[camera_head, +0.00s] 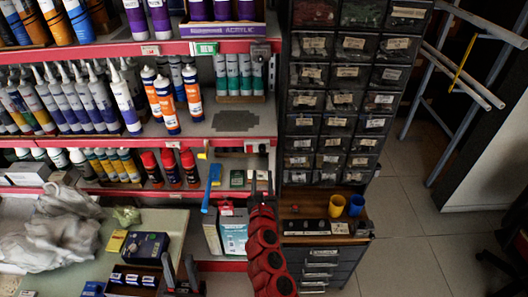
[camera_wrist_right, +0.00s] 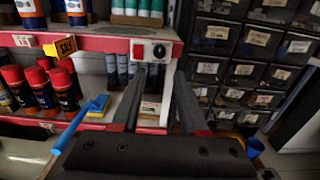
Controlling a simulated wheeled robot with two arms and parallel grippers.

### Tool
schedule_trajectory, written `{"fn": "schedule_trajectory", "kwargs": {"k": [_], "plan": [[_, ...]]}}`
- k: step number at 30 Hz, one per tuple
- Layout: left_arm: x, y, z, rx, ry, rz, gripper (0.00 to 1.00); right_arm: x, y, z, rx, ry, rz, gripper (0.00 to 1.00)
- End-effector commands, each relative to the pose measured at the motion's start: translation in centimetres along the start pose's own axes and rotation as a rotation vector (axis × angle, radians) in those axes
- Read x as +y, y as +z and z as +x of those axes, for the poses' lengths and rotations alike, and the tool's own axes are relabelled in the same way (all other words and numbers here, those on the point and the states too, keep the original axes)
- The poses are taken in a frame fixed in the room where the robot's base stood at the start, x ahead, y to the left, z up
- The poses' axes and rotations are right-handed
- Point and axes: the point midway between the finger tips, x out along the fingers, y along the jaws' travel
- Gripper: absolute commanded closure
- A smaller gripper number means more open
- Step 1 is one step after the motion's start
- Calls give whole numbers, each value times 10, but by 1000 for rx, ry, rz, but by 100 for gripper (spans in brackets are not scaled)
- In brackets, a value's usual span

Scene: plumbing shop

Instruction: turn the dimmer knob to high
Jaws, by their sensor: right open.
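In the head view the panel (camera_head: 257,147) is small, and the knob's setting is too small to read. My right gripper (camera_wrist_right: 161,78) is open and empty, pointing at the panel. Its fingertips lie below the knob in the wrist view, one toward each side; contact is not visible. It also shows in the head view (camera_head: 262,180) below the panel. My left gripper (camera_head: 180,268) is open and empty at the bottom.
A blue-handled tool (camera_head: 211,187) sticks out left of my right gripper. A dark drawer cabinet (camera_head: 330,130) stands close on the right, with yellow and blue cups (camera_head: 345,205) on its ledge. Red-capped cans (camera_head: 170,168) stand on the shelf. Floor is free at right.

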Motion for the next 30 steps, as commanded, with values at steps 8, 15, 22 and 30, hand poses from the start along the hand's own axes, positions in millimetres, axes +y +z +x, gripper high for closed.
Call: {"fn": "schedule_trajectory", "kwargs": {"k": [8,15,22,30], "plan": [[0,1,-4,0,0,0,61,-1,-1,61,0,-3,0,56],[1,3,-16,0,0,0,61,0,-2,98,-1,1,-1,56],[1,3,-19,0,0,0,61,0,-1,111,0,1,1,56],[1,3,-19,0,0,0,61,0,-1,112,0,1,1,56]]}}
